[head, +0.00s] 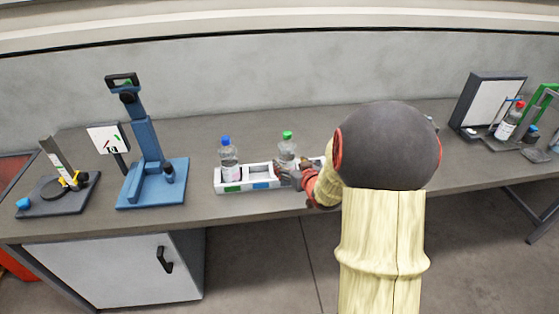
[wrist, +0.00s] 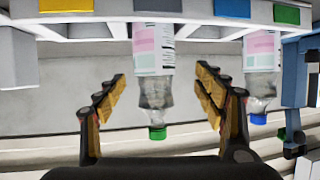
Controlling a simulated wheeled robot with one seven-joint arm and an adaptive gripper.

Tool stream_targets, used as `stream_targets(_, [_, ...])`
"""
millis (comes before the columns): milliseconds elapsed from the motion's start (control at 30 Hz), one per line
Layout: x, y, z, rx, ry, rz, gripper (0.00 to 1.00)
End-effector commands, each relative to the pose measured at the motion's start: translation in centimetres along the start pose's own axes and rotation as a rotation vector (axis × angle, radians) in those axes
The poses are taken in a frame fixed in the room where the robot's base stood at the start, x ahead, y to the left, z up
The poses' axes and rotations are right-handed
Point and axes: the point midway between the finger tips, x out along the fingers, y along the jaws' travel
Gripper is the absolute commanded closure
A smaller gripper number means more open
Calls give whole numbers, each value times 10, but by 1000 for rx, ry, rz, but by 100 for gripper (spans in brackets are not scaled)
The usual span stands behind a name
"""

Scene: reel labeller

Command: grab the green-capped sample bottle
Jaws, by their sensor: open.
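The green-capped sample bottle (head: 287,148) is clear with a pale label and stands upright in the white rack (head: 247,187) on the bench. The wrist view is upside down; there the bottle (wrist: 155,92) hangs from the top with its green cap lowest. My gripper (head: 292,172) is at the front of the rack by this bottle. In the wrist view my gripper (wrist: 161,74) is open, one finger on each side of the bottle, with a visible gap on both sides. My arm hides the rack's right end in the head view.
A blue-capped bottle (head: 228,160) stands in the rack to the left; it also shows in the wrist view (wrist: 262,55). A blue stand (head: 150,185) and a dark-based fixture (head: 70,200) are farther left. A red-capped bottle (head: 509,124) stands at the far right.

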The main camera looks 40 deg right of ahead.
Motion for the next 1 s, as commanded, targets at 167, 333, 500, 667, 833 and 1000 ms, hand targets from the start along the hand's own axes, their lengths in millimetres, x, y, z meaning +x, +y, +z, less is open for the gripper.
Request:
stream_targets(167, [20, 1, 3, -1, -1, 1, 30])
stream_targets(333, [41, 5, 8, 0, -2, 1, 30])
stream_targets(500, [63, 6, 8, -1, -3, 0, 30])
stream_targets(667, [69, 6, 6, -1, -3, 2, 30])
stream_targets(833, [68, 6, 5, -1, -3, 2, 30])
stream_targets(1000, [68, 7, 5, -1, -3, 2, 40])
